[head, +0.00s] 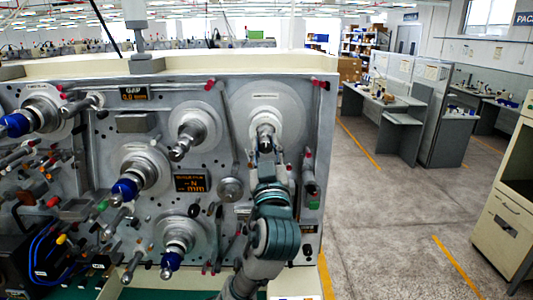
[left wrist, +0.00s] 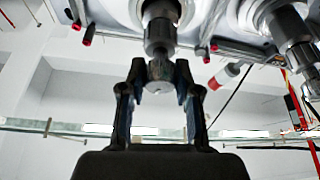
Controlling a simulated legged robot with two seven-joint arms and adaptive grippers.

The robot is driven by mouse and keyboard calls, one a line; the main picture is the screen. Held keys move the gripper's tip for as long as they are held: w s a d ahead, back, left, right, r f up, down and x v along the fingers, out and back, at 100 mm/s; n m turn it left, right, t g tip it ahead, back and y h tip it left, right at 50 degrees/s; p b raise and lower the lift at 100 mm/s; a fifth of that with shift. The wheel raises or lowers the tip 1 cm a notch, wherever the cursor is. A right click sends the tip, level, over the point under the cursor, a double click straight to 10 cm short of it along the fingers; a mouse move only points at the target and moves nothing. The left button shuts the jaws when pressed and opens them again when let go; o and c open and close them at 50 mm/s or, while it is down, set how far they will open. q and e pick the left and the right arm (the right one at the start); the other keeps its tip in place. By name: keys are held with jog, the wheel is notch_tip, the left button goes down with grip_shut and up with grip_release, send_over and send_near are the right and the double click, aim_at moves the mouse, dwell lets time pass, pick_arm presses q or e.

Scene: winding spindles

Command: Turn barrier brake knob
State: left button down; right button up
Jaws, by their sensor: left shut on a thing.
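The panel of the winding machine (head: 110,75) fills the left and middle of the head view. At its upper right a metal spindle (head: 265,122) sticks out from a round pale disc (head: 290,112). My left gripper (head: 266,147) reaches up to the end of this spindle and covers part of it. In the left wrist view the fingers of my left gripper (left wrist: 160,76) are shut on the rounded metal knob (left wrist: 160,66) at the spindle's end, one finger on each side. My right gripper is in neither view.
Other spindles, some with blue knobs (head: 125,189), stick out to the left of my arm. Small red-tipped pins (head: 308,162) stand close to the right. Black displays (head: 191,183) sit on the panel. Open floor (head: 375,215) and desks lie to the right.

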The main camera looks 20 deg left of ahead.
pick_arm(q)
jog(key=shift+d+f+n, duration=0.1)
jog(key=shift+f+n, duration=0.1)
jog(key=shift+n, duration=0.1)
jog(key=shift+r, duration=0.1)
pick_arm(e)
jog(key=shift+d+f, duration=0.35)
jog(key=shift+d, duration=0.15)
pick_arm(q)
jog(key=c, duration=0.9)
grip_release()
jog(key=shift+w, duration=0.1)
jog(key=shift+o, duration=0.5)
jog(key=shift+w, duration=0.15)
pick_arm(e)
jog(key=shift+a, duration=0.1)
pick_arm(q)
jog(key=shift+s, duration=0.4)
jog(key=v, duration=1.1)
jog(key=shift+d+f, duration=0.2)
jog(key=shift+d, duration=0.1)
